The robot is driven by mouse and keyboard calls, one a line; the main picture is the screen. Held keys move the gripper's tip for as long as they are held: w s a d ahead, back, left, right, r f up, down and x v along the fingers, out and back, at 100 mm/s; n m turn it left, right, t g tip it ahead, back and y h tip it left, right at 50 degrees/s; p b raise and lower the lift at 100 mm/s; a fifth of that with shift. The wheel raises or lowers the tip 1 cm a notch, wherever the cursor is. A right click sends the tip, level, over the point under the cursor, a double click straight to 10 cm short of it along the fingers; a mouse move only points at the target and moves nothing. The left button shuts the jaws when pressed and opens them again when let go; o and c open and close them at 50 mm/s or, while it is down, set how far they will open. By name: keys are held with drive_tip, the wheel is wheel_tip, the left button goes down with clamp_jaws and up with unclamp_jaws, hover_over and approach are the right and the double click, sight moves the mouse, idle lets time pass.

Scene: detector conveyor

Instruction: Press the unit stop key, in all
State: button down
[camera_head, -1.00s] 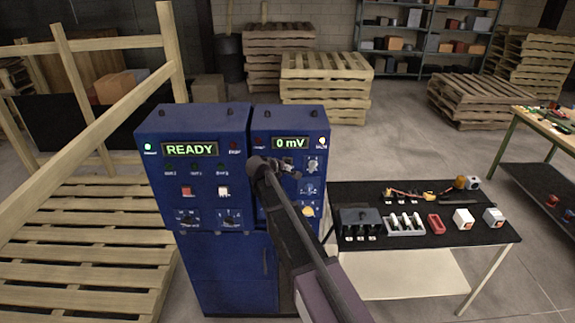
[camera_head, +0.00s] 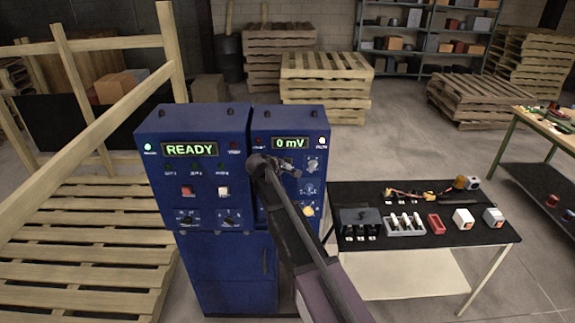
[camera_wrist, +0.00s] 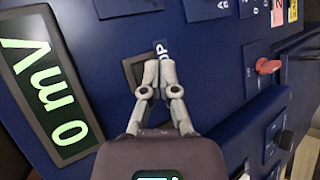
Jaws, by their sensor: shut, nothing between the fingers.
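The right blue unit (camera_head: 290,120) has a lit display (camera_head: 290,143) reading "0 mV". My gripper (camera_head: 294,170) is in front of its panel, just below the display. In the wrist view my gripper (camera_wrist: 159,74) is shut and empty, its fingertips together over a dark-framed key (camera_wrist: 131,68). A label ending in "OP" (camera_wrist: 160,50) shows beside the tips. The fingers hide most of this key. I cannot tell whether they touch it. The display also shows in the wrist view (camera_wrist: 42,85).
The left blue unit (camera_head: 194,120) has a lit display reading "READY", with red and white keys below. A red knob (camera_wrist: 267,66) is to the right in the wrist view. A black-topped table (camera_head: 400,190) with small parts stands right; a wooden pallet (camera_head: 85,245) lies left.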

drive_tip(key=shift+w, duration=0.5)
idle(0.8)
drive_tip(key=shift+s, duration=0.95)
drive_tip(key=shift+s, duration=0.1)
drive_tip(key=s, duration=0.4)
drive_tip(key=shift+s, duration=0.4)
idle(0.4)
idle(0.5)
